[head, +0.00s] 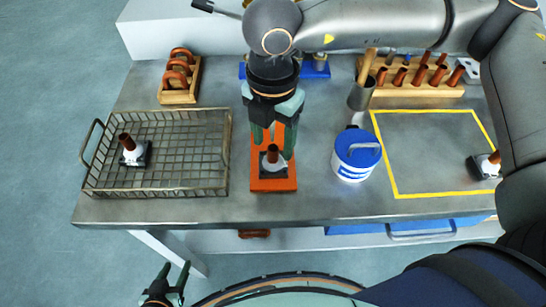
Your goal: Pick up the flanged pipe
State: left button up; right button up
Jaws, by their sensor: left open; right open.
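Three similar parts show, each a brown pipe stub rising from a pale collar; I cannot tell which one is meant by the flanged pipe. One flanged pipe (272,160) stands on an orange fixture (274,185). Another on a dark square base (133,152) is in the wire mesh basket (205,189) at left. The third (486,166) is at the right edge of the yellow outline. My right gripper (273,145) points down, open, directly over the part on the fixture, its fingers around or just above the stub. My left gripper (176,267) is open and empty, low in front of the table.
A blue-and-white lidded tub (356,155) stands right of the fixture. A metal cup (361,97) with a wooden handle is behind it. Wooden racks of brown pieces stand at back left (179,97) and back right (425,90). The yellow-outlined area (430,145) is mostly clear.

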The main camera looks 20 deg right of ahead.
aim_at(273, 158)
jog(key=shift+f, duration=1.45)
jog(key=shift+c, duration=0.4)
grip_shut()
jog(key=shift+r, duration=0.1)
